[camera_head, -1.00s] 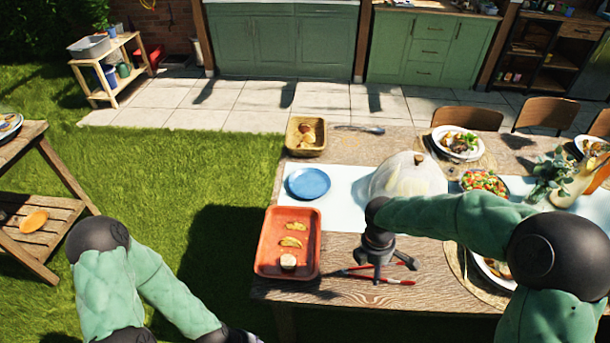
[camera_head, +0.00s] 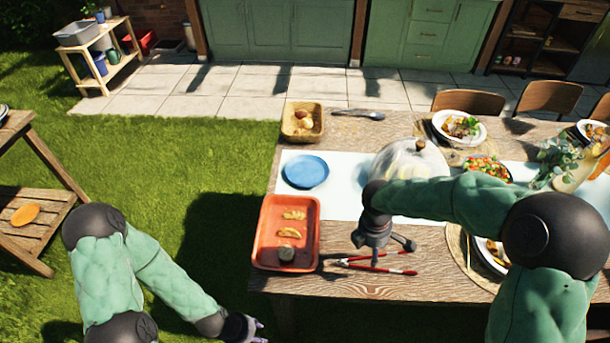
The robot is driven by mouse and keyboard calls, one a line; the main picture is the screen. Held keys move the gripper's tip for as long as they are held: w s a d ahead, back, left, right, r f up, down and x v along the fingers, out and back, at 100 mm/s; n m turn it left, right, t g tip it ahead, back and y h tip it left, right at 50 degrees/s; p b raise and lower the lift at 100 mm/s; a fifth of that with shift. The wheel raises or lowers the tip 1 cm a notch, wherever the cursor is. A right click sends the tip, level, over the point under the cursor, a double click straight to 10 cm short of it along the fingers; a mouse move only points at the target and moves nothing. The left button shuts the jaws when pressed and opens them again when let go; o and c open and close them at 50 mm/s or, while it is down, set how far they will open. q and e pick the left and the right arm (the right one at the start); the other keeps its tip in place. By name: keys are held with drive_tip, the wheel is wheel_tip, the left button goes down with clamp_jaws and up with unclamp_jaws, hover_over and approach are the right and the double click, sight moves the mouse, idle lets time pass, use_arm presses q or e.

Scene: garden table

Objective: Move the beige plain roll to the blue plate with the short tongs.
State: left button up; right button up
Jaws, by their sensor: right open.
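The blue plate (camera_head: 306,171) lies empty on the pale table runner. The short tongs (camera_head: 392,270), with red arms, lie on the bare wood near the front edge. My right gripper (camera_head: 388,256) points down just above the tongs, its fingers spread and empty; whether they touch the tongs is unclear. A small beige roll (camera_head: 305,124) seems to lie with a browner piece in the basket (camera_head: 288,133). A small round piece (camera_head: 286,253), now in shade, sits in the orange tray (camera_head: 262,245). My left gripper (camera_head: 256,330) hangs off the table at the lower edge; its opening is unclear.
Two yellow pieces (camera_head: 291,215) lie in the tray. A clear dome (camera_head: 415,165) stands right of the plate, behind my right arm. A spoon-like utensil (camera_head: 358,114) lies beyond it. Filled plates (camera_head: 460,127) and a salad bowl (camera_head: 487,169) stand farther right.

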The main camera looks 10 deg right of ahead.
sight(368, 266)
drive_tip(key=f+b, duration=0.2)
drive_tip(key=f, duration=0.1)
drive_tip(key=f+b, duration=0.1)
drive_tip(key=f, duration=0.1)
drive_tip(key=shift+d+f+b, duration=0.25)
drive_tip(key=shift+b, duration=0.05)
drive_tip(key=shift+s+f, duration=0.1)
drive_tip(key=shift+f, duration=0.3)
drive_tip(key=shift+s+f+b, duration=0.15)
drive_tip(key=shift+f+b, duration=0.2)
drive_tip(key=shift+f, duration=0.1)
drive_tip(key=shift+o, duration=0.2)
